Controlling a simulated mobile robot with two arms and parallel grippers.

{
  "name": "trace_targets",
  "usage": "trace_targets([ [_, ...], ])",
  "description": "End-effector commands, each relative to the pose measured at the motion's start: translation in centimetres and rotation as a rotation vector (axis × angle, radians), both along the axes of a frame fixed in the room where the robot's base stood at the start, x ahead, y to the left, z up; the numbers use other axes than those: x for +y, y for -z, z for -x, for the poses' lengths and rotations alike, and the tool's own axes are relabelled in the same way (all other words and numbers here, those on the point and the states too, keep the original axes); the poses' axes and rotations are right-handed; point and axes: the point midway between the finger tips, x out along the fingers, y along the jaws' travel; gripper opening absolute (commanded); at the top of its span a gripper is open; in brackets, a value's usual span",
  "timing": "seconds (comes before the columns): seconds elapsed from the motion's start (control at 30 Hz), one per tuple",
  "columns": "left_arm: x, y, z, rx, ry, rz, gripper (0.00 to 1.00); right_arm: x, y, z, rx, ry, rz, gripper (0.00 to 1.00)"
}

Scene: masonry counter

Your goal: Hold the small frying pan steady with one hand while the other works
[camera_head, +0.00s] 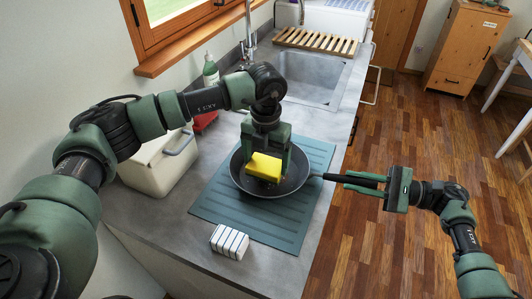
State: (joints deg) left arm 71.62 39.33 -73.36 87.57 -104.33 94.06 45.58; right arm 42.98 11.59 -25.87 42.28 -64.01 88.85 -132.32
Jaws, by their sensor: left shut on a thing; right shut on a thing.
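The small frying pan (297,183) is dark and sits on a blue-green ribbed mat (213,197) on the counter. Its handle (328,177) points right, past the counter's edge. My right gripper (365,183) is shut on the handle from the right. My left gripper (268,160) points down over the pan and is shut on a yellow sponge (262,168). The sponge is inside the pan's rim; whether it touches the pan's bottom I cannot tell. The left gripper and the sponge hide part of the pan's inside.
A white striped block or cloth (229,241) lies in front of the mat. A sink (310,79) with a wooden rack (315,41) is behind. Open floor lies right.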

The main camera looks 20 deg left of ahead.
Motion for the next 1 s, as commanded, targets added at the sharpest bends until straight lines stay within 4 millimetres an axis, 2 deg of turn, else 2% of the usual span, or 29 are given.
trace_targets([
  [0.27, 0.0, 3.1, 0.1, 0.004, 0.001, 0.0, 0.53, 0.0, -0.1, -0.1, -0.002, 0.002, -0.003, 0.0],
  [0.3, -0.3, 3.2, -0.3, 0.0, 0.002, 0.001, 0.48, 0.0, -0.1, -0.1, -0.002, 0.002, -0.003, 0.0],
  [0.67, -2.5, 3.2, -2.8, 0.0, 0.001, 0.002, 0.47, 0.0, -0.1, -0.1, -0.002, 0.001, -0.003, 0.0],
  [1.0, -0.2, 3.3, -0.4, 0.002, 0.0, -0.001, 0.47, 0.0, -0.1, -0.1, -0.002, 0.002, -0.003, 0.0],
])
